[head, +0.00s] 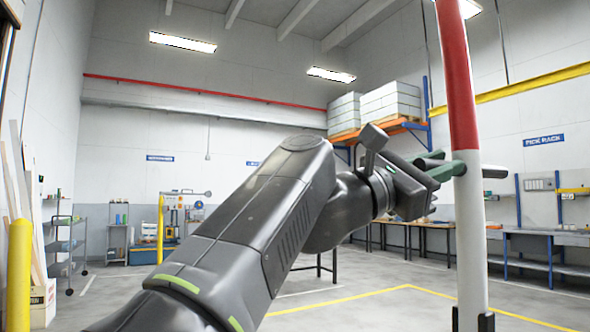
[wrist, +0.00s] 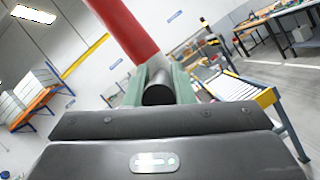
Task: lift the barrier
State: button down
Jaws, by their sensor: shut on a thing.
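The barrier (head: 459,90) is a red and white striped pole, near upright with a slight tilt in the head view. Its lower white part runs down to a dark bracket (head: 474,319) at the bottom edge. A dark peg-like handle (head: 494,171) sticks out to the right of the pole. My gripper (head: 448,168) reaches the pole from the left at the lower end of a red band. In the wrist view, its green fingers (wrist: 160,88) are shut on the dark round handle (wrist: 158,92), with the red barrier (wrist: 122,27) just beyond. The pole hides part of the fingertips in the head view.
A yellow post (head: 19,275) and shelving stand at the left. A blue and orange rack (head: 393,128) with white boxes and workbenches (head: 533,240) are at the back and right. Open floor with yellow lines (head: 345,299) lies around the pole.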

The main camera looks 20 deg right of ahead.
jog(key=shift+w+d+f, duration=0.1)
jog(key=shift+w+f, duration=0.1)
jog(key=c, duration=1.3)
grip_release()
jog(key=shift+o, duration=0.2)
